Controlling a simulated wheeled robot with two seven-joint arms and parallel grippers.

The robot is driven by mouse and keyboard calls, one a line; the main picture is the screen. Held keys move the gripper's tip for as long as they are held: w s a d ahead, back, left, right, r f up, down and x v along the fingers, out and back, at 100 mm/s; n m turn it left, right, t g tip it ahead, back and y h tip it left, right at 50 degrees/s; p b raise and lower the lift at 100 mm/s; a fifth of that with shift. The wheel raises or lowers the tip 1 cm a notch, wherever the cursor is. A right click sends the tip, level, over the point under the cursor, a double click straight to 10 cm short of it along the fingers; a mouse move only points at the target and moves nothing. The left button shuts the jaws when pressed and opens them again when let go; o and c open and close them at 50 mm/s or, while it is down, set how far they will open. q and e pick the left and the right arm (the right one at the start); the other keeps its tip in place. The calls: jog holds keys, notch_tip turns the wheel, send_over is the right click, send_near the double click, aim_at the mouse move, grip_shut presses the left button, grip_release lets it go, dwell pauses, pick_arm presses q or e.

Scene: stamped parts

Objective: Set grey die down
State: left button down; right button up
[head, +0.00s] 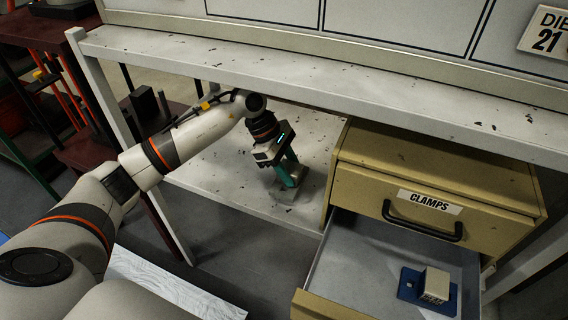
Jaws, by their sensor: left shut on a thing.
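My left gripper (290,178) reaches in under the upper shelf, to the left of the yellow cabinet. Its teal fingers point down and are shut on a small grey block, which I take to be the grey die (284,194). The die is low over the lower white shelf (225,180), near its front edge. I cannot tell whether it touches the shelf. The fingers hide part of the die. My right gripper is not in view.
A yellow cabinet (440,180) marked CLAMPS stands close right of the gripper. Its lower drawer (345,270) is open and holds a beige block (435,285) on a blue plate (410,288). The upper shelf (330,65) overhangs the arm. The lower shelf is clear to the left.

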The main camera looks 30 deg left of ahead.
pick_arm(q)
jog(key=shift+w+f, duration=0.1)
jog(key=shift+f, duration=1.15)
jog(key=shift+f, duration=0.1)
jog(key=c, duration=0.8)
grip_release()
jog(key=shift+f, duration=0.1)
jog(key=shift+c, duration=0.2)
jog(key=v, duration=0.7)
jog(key=shift+r, duration=0.3)
jog(key=shift+a, duration=0.1)
